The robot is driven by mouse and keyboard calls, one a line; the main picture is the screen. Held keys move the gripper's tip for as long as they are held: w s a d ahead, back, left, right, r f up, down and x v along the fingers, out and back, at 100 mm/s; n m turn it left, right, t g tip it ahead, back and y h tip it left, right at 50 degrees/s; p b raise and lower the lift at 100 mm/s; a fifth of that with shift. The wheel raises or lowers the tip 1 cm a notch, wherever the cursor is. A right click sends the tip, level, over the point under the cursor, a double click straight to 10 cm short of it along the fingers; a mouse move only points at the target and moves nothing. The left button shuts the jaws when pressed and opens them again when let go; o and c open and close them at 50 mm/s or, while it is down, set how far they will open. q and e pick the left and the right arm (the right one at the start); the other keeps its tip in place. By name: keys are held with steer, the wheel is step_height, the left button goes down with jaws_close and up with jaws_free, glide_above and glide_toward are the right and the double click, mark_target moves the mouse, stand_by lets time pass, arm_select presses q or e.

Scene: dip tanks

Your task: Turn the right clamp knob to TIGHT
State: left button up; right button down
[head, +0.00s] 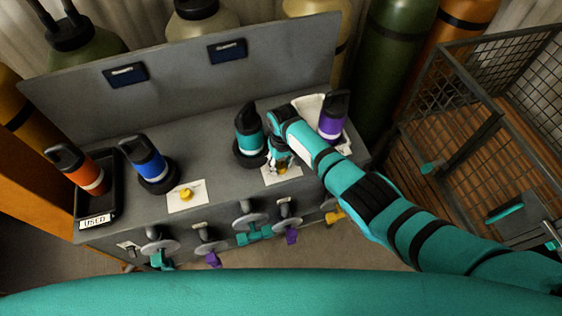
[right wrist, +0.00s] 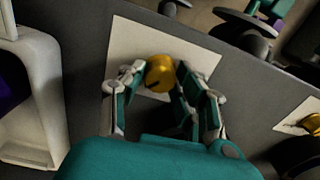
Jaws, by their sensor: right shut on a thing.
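The right clamp knob (head: 282,169) is a small yellow knob on a white card on the grey bench top. My right gripper (head: 281,160) reaches it from above and partly hides it. In the right wrist view the knob (right wrist: 160,73) sits between the fingertips of my right gripper (right wrist: 158,76), which is shut on it. A dark pointer line shows on the knob, toward the lower left of that picture. Any lettering on the card is not readable. The left clamp knob (head: 186,194) sits on its own white card. My left gripper is not in view.
Teal (head: 250,133) and purple (head: 332,118) bottles flank my right gripper closely. Blue (head: 148,160) and orange (head: 78,171) bottles stand left, the orange one in a black tray (head: 101,218) labelled USED. Several valves line the front. A wire cage (head: 470,90) stands right.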

mark_target(282, 165)
steer(key=shift+w+m, duration=0.1)
steer(key=shift+m, duration=0.3)
steer(key=c, duration=0.9)
jaws_free()
steer(key=shift+c, duration=0.2)
step_height(282, 165, up, 12)
steer(key=shift+d, duration=0.2)
